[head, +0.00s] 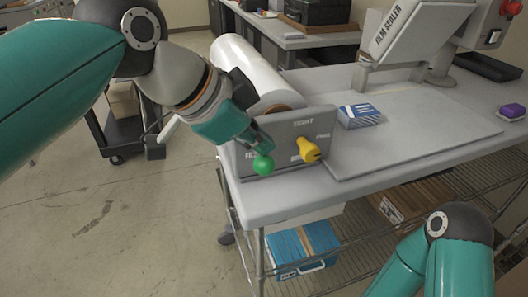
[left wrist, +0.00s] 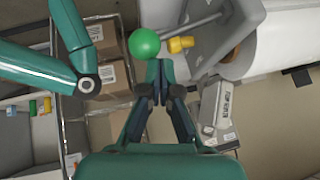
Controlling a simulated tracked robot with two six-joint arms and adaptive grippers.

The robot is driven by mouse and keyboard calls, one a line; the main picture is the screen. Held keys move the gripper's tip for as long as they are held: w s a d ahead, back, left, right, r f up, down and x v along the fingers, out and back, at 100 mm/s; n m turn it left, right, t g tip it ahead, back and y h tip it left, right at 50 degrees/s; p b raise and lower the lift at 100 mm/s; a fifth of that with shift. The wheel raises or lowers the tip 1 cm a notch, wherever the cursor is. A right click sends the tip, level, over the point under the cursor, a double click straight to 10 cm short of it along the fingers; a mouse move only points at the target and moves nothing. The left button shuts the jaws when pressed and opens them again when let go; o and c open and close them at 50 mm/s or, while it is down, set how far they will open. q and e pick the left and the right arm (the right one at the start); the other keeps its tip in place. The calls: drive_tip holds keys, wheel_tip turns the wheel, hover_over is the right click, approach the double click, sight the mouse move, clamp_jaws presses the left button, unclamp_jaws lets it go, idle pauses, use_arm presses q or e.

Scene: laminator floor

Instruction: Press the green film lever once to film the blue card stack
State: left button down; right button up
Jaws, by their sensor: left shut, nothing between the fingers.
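The green film lever (head: 263,164) ends in a round green knob at the lower front of the grey lever panel (head: 283,163). Its knob also shows in the left wrist view (left wrist: 144,43), just beyond my fingertips. My left gripper (head: 260,146) is shut and empty, with its tips right above the knob. I cannot tell whether they touch it. The blue card stack (head: 359,116) lies on the sealer bed right of the panel, clear of the gripper. My right arm shows at the lower right, but its gripper is out of view.
A yellow lever (head: 307,150) stands close to the right of the green one. A white film roll (head: 254,72) lies behind the panel. The film sealer (head: 400,30) stands tilted at the back right. A purple block (head: 512,111) lies at the far right. The bed's middle is clear.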

use_arm(q)
drive_tip(key=shift+s+f+b, duration=0.2)
drive_tip(key=shift+f+b, duration=0.45)
drive_tip(key=shift+f, duration=0.1)
idle(0.5)
idle(0.6)
drive_tip(key=shift+w+a+r+p, duration=0.1)
drive_tip(key=shift+w+r+p, duration=0.15)
drive_tip(key=shift+r+p, duration=0.6)
drive_tip(key=shift+w+r+p, duration=0.2)
drive_tip(key=shift+r+p, duration=0.5)
drive_tip(key=shift+p, duration=0.2)
drive_tip(key=r+p, duration=0.2)
drive_tip(key=w+r+p, duration=0.1)
drive_tip(key=r+p, duration=0.1)
drive_tip(key=p, duration=0.1)
drive_tip(key=shift+w+a+r, duration=0.15)
drive_tip(key=shift+a+r, duration=0.05)
drive_tip(key=shift+r, duration=0.2)
